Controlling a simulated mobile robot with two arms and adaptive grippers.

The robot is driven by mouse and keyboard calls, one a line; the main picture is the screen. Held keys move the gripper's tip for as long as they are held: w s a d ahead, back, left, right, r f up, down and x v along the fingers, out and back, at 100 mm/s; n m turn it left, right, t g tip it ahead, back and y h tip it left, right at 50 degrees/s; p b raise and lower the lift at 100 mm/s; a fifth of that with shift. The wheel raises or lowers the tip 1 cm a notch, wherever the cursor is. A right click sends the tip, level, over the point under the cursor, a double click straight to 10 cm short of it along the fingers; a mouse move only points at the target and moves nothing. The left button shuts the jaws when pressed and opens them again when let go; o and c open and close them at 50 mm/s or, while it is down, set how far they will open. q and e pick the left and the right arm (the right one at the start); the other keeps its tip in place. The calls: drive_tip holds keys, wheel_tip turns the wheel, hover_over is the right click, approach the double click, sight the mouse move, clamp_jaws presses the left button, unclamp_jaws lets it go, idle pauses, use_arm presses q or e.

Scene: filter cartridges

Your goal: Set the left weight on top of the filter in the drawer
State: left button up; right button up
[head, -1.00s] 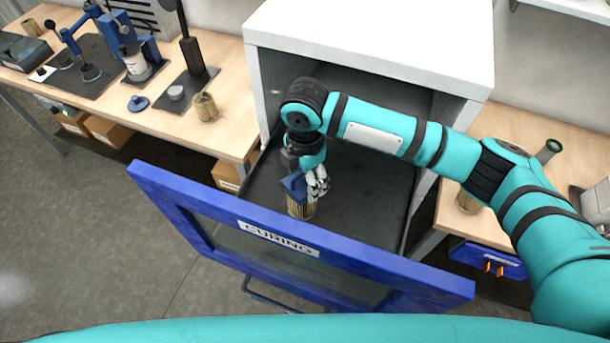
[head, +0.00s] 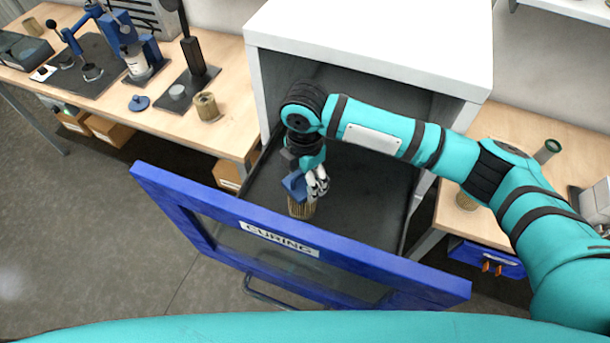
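A pleated tan filter (head: 301,210) stands upright in the open dark drawer (head: 370,195), behind the drawer's blue front. A blue block (head: 293,186), which looks like the weight, is at the filter's top and hides most of it. Whether it rests on the filter or hangs just above it is not clear. My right gripper (head: 316,184) reaches down over the filter, its pale fingers against the right side of the blue block. The fingers overlap and the far side is hidden, so their grip is unclear. My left gripper is out of view.
The blue drawer front (head: 170,192), marked CURING, stands nearest me. The white cabinet (head: 370,40) is above and behind the drawer. The left bench (head: 225,125) holds another filter (head: 207,107), a blue lid (head: 139,103) and presses.

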drive_tip(key=shift+f, duration=0.5)
idle(0.4)
drive_tip(key=o, duration=1.6)
drive_tip(key=shift+o, duration=0.9)
wheel_tip(320, 180, up, 12)
drive_tip(key=shift+r, duration=0.1)
